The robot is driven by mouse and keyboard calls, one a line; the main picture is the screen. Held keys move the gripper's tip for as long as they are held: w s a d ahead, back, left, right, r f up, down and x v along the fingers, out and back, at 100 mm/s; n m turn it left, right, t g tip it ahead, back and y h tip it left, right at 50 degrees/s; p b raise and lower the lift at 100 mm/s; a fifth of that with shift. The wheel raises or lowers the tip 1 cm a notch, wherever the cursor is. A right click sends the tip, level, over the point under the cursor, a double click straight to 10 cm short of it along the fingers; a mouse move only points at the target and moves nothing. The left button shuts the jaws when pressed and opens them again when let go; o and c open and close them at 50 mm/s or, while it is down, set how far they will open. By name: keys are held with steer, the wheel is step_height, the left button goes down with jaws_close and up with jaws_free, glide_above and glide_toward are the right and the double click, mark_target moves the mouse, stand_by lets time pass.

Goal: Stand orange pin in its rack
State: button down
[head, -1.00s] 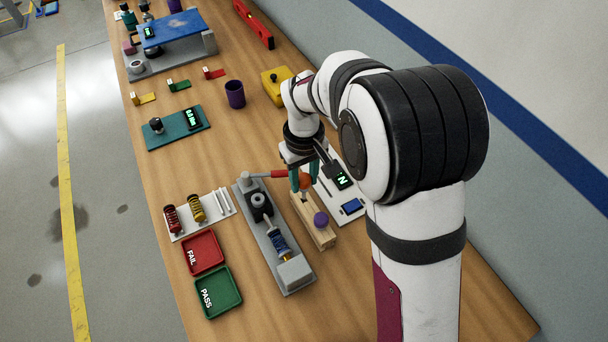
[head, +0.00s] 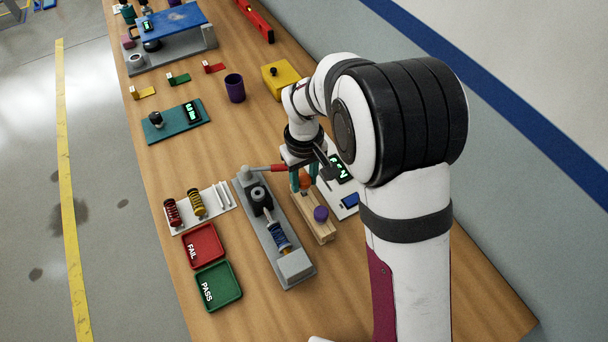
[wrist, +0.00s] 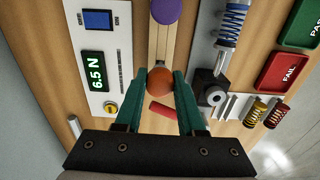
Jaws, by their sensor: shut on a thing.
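The orange pin (head: 305,176) has a round orange head and is at the far end of the wooden rack (head: 318,229). In the wrist view the orange head (wrist: 160,88) sits between the fingertips of my gripper (wrist: 160,80), which is shut on it. My gripper (head: 304,178) points down over the rack in the head view. The pin's lower part is hidden by its head and my fingers, so I cannot tell how deep it sits. A purple-headed pin (head: 321,213) stands in the rack nearer the camera.
A grey fixture (head: 293,266) with a blue spring and red-handled lever (head: 264,168) lies just left of the rack. A force gauge panel (wrist: 97,60) lies right of it in the head view. Red (head: 204,245) and green (head: 218,285) trays are further left.

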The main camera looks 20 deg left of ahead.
steer(key=shift+f, duration=1.15)
steer(key=shift+c, duration=2.2)
jaws_free()
step_height(320, 180, up, 16)
steer(key=shift+f, duration=0.1)
